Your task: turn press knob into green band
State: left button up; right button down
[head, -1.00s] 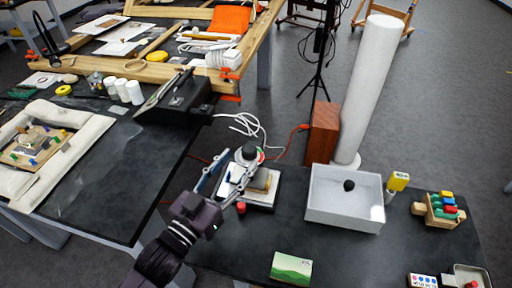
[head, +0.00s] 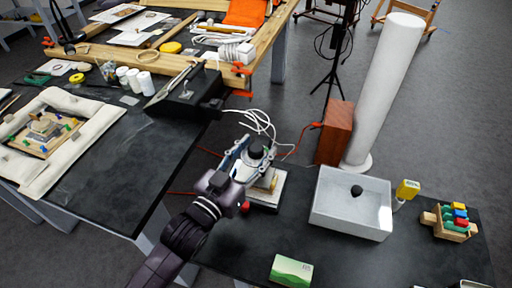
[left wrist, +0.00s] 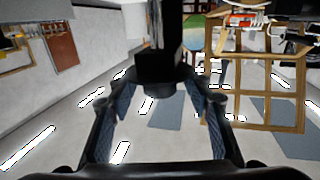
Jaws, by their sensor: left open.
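The press (head: 268,190) stands on the dark bench, with a black knob (head: 257,149) on top. My left gripper (head: 254,150) is open at the knob, one finger on each side of it. In the left wrist view, which looks upside down, a dark upright part (left wrist: 160,62), seemingly the knob, lies between the open fingers (left wrist: 160,95); I cannot tell whether they touch it. A green patch (left wrist: 194,32) shows beside it there, perhaps the green band. The knob's pointer is not discernible. My right gripper is not in view.
A white tray (head: 322,208) with a dark lump (head: 357,191) stands right of the press. A red-brown box (head: 335,132) and a tall white cylinder (head: 385,90) are behind. A green card box (head: 291,270) lies in front. White cables (head: 262,122) run behind the press.

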pick_arm(q)
jog(key=shift+c, duration=0.2)
jog(key=c, duration=1.1)
jog(key=shift+d+r+m+h, duration=0.1)
jog(key=shift+m+h, duration=0.2)
jog(key=shift+h, duration=0.1)
jog(key=shift+c, duration=0.2)
jog(key=shift+m+g+h+p, duration=0.4)
jog(key=shift+m+g+h, duration=0.1)
jog(key=shift+g+h, duration=0.2)
jog(key=o, duration=1.2)
